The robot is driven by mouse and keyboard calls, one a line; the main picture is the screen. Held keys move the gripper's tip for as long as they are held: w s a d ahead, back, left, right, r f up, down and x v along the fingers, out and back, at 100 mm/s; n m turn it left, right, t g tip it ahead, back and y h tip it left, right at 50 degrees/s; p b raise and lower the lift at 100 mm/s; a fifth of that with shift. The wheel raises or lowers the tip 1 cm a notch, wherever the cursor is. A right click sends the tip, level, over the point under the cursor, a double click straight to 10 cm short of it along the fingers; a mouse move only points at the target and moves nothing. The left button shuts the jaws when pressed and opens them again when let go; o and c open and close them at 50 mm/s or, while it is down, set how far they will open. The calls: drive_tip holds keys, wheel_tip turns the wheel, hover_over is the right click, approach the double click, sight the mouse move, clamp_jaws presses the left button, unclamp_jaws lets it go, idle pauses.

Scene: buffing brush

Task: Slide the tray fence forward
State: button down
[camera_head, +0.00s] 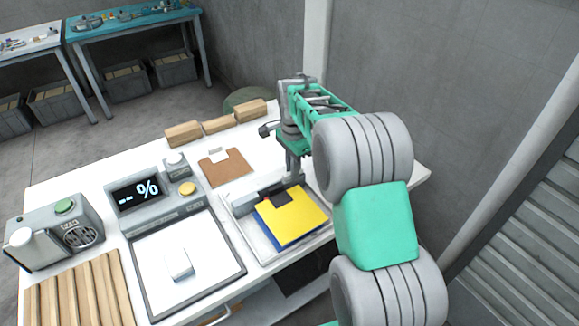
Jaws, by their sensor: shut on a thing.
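The tray (244,236) is a shallow pale tray on the white table, right of centre. Inside it lies a stack of sheets (291,215), yellow on top with blue showing beneath. The tray fence (252,201) is a grey bar along the far edge of the stack. My gripper (293,176) points down at the fence's right part and is shut on it. The fingertips are small and partly merge with the fence, so the exact contact is hard to see.
A clipboard (223,167) lies behind the tray. Wooden blocks (218,125) line the far table edge. A display device (147,194), a dark-framed white pad (160,255) with a small white block (179,264), and a grey machine (54,231) stand to the left. Wooden slats (80,293) lie front left.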

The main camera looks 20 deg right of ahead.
drive_tip(key=c, duration=1.4)
unclamp_jaws()
drive_tip(key=shift+r, duration=0.1)
wheel_tip(320, 180, up, 8)
drive_tip(key=shift+f, duration=0.15)
drive_tip(key=s+a+r+n+t, duration=0.25)
drive_tip(key=s+n, duration=0.55)
drive_tip(key=s, duration=0.5)
drive_tip(key=s+f+n, duration=0.4)
drive_tip(key=s+n, duration=0.2)
drive_tip(key=s, duration=0.5)
drive_tip(key=shift+s+a+n+t, duration=0.25)
drive_tip(key=shift+s+n+t, duration=0.05)
drive_tip(key=shift+s+t, duration=0.05)
